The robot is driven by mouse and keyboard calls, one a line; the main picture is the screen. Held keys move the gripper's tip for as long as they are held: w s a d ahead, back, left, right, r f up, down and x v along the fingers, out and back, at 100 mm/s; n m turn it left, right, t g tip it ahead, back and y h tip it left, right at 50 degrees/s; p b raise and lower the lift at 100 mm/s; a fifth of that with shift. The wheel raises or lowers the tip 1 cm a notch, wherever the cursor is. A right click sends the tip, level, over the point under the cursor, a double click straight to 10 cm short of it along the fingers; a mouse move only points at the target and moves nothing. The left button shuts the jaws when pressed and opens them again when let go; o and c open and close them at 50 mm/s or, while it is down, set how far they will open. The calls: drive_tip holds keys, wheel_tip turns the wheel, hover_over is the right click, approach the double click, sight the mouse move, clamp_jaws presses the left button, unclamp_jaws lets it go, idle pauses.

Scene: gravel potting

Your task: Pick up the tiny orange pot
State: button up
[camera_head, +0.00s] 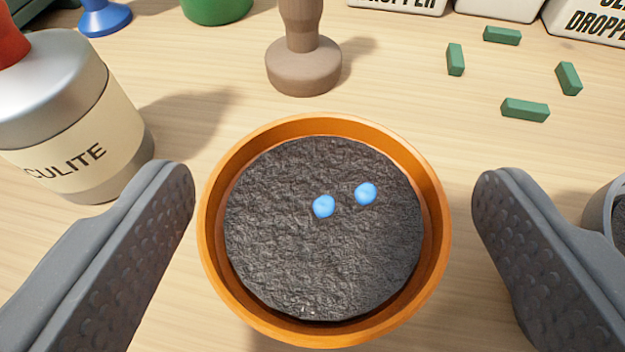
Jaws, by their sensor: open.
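The tiny orange pot (426,283) stands upright on the wooden table in the lower middle of the view. It is filled with dark soil (300,255). Two small blue pellets, one left (323,206) and one right (365,194), lie on the soil. My gripper (333,205) is open, with one grey textured finger on each side of the pot. A gap shows between each finger and the pot's rim, so neither appears to touch it. The pot's lower part is hidden below its rim.
A silver canister (75,110) with a label ending in "CULITE" stands close to the left finger. A brown tamper (303,65) stands behind the pot. Several green blocks (525,109) lie at the back right. A grey container (605,205) is at the right edge, near the right finger.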

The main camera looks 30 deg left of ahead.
sight(323, 231)
drive_tip(key=x, duration=0.3)
drive_tip(key=shift+w+a+r+b, duration=0.1)
drive_tip(key=shift+a+b, duration=0.1)
drive_tip(key=shift+b, duration=0.2)
drive_tip(key=c, duration=1.1)
drive_tip(key=shift+r, duration=0.2)
